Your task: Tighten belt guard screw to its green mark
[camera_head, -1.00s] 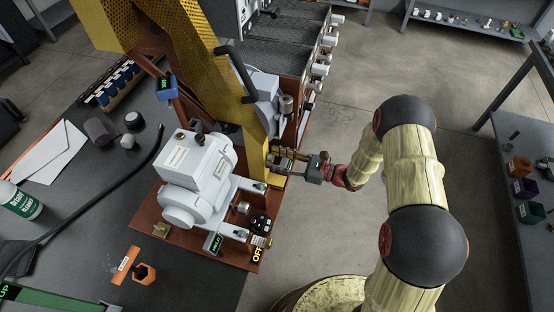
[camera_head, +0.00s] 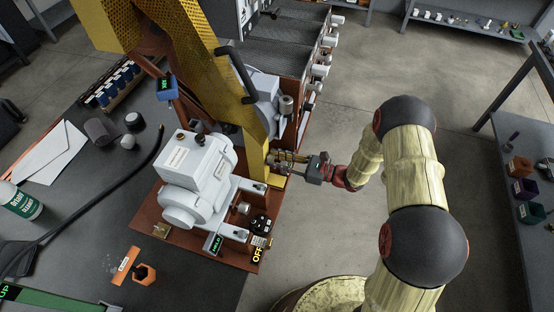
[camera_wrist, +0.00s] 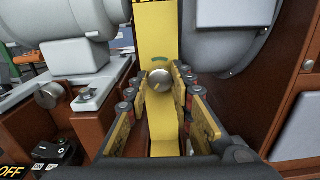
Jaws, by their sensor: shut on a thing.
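The belt guard screw (camera_wrist: 160,80) shows in the wrist view as a round silver head on the yellow belt guard (camera_wrist: 159,32). A green mark (camera_wrist: 159,60) lies on the guard just above the screw head. My gripper (camera_wrist: 160,84) has its two yellow fingers on either side of the head, closed on it. In the head view, my gripper (camera_head: 279,157) reaches in from the right to the lower end of the yellow guard (camera_head: 230,105). The screw is hidden there by the fingers and guard.
A white motor housing (camera_head: 195,165) stands left of the guard on a red-brown base. A black switch panel marked OFF (camera_head: 260,226) sits in front. A grey drum housing (camera_wrist: 225,45) is close on the right in the wrist view. Open floor lies right of the machine.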

